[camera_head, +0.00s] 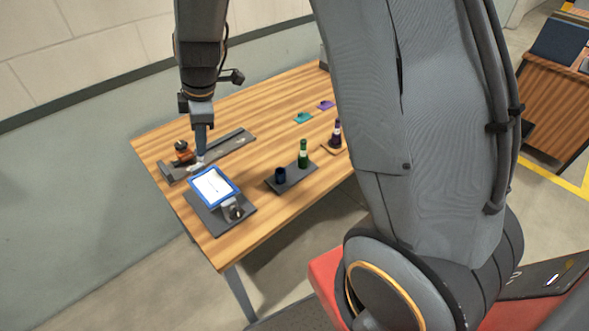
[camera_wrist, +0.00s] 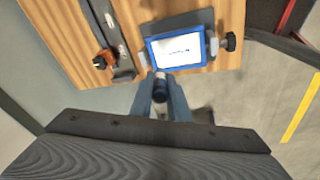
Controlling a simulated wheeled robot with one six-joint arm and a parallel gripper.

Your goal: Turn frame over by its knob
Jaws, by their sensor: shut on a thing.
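The frame (camera_head: 214,187), blue-rimmed with a white printed face, sits on a dark stand (camera_head: 208,213) at the table's left front. Its face shows upward in both views. A black knob (camera_head: 236,213) with a light bracket is at its near end, also seen in the wrist view (camera_wrist: 231,42). My gripper (camera_head: 200,152) points down at the frame's opposite end. In the wrist view its fingers (camera_wrist: 160,84) are shut on a small dark round piece (camera_wrist: 160,83) that looks like a knob. The fingers hide most of it, and its join to the frame is unclear.
A long dark rail (camera_head: 230,147) with an orange-and-black device (camera_head: 183,152) lies beside the gripper. A dark tray (camera_head: 291,180) holds a dark cup and a green bottle. Teal (camera_head: 304,117) and purple pieces lie farther back. Bare wood lies between.

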